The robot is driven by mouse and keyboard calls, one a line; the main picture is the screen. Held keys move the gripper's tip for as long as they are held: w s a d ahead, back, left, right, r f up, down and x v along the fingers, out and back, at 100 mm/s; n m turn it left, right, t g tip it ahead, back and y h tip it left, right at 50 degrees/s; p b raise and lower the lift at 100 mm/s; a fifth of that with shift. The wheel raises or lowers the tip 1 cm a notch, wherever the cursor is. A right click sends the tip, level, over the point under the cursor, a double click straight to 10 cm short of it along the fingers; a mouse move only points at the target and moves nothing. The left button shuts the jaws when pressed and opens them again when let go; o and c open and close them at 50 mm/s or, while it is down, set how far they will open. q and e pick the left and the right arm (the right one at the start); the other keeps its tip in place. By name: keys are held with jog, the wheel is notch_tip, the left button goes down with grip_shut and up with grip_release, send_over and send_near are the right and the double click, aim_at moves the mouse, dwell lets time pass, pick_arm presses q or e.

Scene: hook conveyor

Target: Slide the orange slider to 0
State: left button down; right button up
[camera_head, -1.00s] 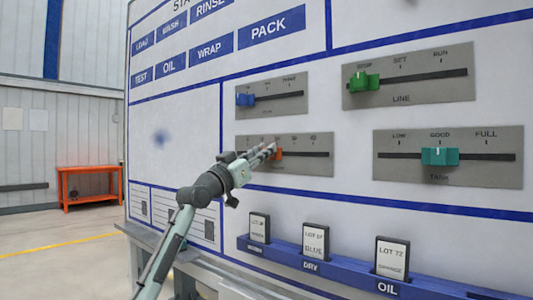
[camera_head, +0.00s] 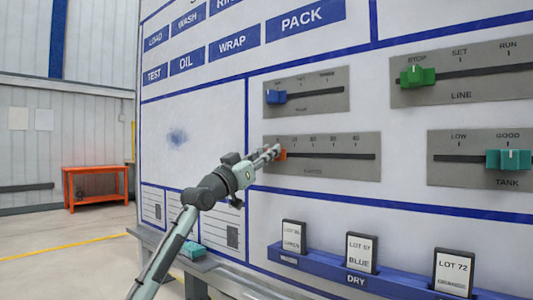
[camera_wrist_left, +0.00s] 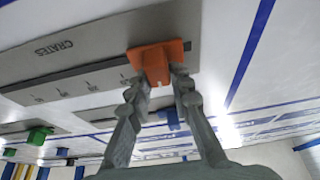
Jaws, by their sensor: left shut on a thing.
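The orange slider (camera_head: 282,155) sits at the left end of the slot in the grey CRATES plate (camera_head: 345,170), about under the 0 end of the scale, left of the 10 mark. My left gripper (camera_head: 272,153) reaches it from the left and hides part of it and the slot's end. In the left wrist view, the orange slider (camera_wrist_left: 157,62) stands between the two fingertips of my left gripper (camera_wrist_left: 158,82), which are shut on it. The slot and its marks stretch away to the left there. My right gripper is out of view.
A blue slider (camera_head: 276,97) is on the plate above. A green slider (camera_head: 417,76) and a teal slider (camera_head: 507,159) are on plates to the right. A blue rack (camera_head: 320,268) with lot cards juts out below. An orange bench (camera_head: 95,187) stands far left.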

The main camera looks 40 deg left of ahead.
pick_arm(q)
jog(key=shift+a, duration=0.2)
jog(key=c, duration=1.4)
grip_release()
jog(key=shift+a, duration=0.1)
jog(key=shift+o, duration=0.2)
jog(key=d+v, duration=0.1)
jog(key=v, duration=1.1)
jog(key=shift+a, duration=0.35)
jog(key=shift+r, duration=0.1)
